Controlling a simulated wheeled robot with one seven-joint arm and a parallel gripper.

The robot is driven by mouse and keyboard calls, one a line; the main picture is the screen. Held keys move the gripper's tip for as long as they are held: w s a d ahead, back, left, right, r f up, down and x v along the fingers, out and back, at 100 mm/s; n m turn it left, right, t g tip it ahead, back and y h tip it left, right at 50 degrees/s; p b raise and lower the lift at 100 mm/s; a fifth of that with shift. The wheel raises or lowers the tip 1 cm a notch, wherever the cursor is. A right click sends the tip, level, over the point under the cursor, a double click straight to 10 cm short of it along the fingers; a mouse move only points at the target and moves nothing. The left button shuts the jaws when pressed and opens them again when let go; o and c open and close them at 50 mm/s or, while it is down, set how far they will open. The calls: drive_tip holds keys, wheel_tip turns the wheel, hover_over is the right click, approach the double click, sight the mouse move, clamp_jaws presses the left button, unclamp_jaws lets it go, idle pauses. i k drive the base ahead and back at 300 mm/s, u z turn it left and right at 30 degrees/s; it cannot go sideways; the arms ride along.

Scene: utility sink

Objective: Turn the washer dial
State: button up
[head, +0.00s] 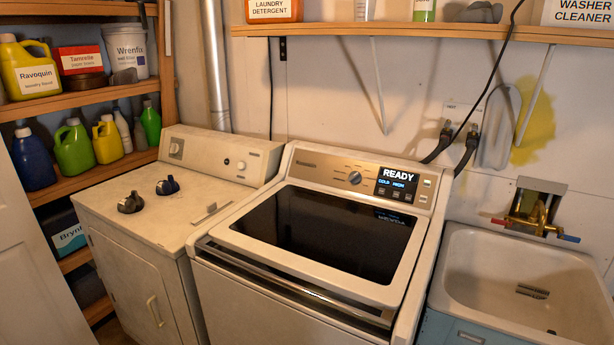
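The washer (215,248) stands in the middle of the head view with its dark glass lid closed. Its dial (354,178) is a round silver-grey knob on the brown-silver control panel at the back, left of a lit display (397,184) that reads "READY". Smaller text under that word is hard to read. Nothing covers the dial. My gripper is not in view.
Left of the washer is a dryer (200,208) with two dark knobs lying on its top. A utility sink (470,262) with a brass faucet (541,217) is at right. A wooden shelf (400,29) runs above the washer. Shelves with bottles fill the left.

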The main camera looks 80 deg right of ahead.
sight(354, 178)
drive_tip(key=z, duration=0.05)
drive_tip(key=i, duration=0.45)
drive_tip(key=z, duration=3.25)
